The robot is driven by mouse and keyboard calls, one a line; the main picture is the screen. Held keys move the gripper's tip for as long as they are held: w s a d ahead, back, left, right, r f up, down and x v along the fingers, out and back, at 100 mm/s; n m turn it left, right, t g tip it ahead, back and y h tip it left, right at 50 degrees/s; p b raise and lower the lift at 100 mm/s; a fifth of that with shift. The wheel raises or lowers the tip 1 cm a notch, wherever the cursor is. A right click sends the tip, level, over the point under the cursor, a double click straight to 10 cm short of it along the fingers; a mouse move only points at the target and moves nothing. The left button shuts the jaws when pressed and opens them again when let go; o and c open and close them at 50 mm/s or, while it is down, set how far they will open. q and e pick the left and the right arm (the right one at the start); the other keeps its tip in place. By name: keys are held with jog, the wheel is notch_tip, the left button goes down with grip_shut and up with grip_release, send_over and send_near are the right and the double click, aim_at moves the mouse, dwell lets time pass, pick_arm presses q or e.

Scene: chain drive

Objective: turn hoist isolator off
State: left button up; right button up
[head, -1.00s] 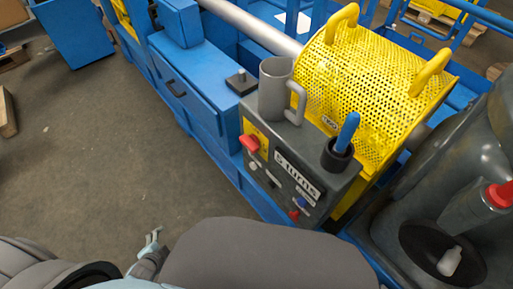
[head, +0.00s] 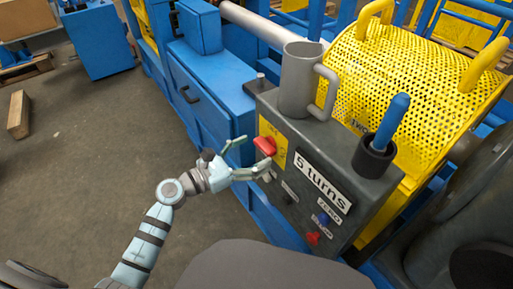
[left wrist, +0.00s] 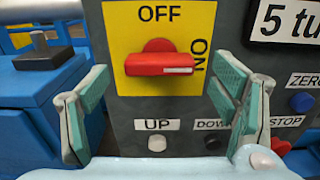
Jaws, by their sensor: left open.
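The hoist isolator (head: 265,146) is a red rotary handle on a yellow plate on the grey control panel's front. In the left wrist view the red handle (left wrist: 160,64) lies horizontal, its white mark at the right end towards ON; OFF is printed above it. My left gripper (head: 254,154) is open in front of the panel. In the left wrist view its fingers (left wrist: 163,78) stand wide to either side of the handle, slightly below it, with nothing between them. I see no contact. My right gripper is out of view.
Below the handle are a white UP button (left wrist: 157,143), a DOWN button and a red STOP button (left wrist: 281,146). A yellow perforated guard (head: 400,95) is behind.

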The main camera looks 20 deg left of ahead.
pick_arm(q)
jog(key=shift+x, duration=0.8)
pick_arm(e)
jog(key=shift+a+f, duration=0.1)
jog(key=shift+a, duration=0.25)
pick_arm(q)
jog(key=shift+c, duration=0.2)
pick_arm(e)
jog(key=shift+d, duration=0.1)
pick_arm(q)
jog(key=c, duration=1.1)
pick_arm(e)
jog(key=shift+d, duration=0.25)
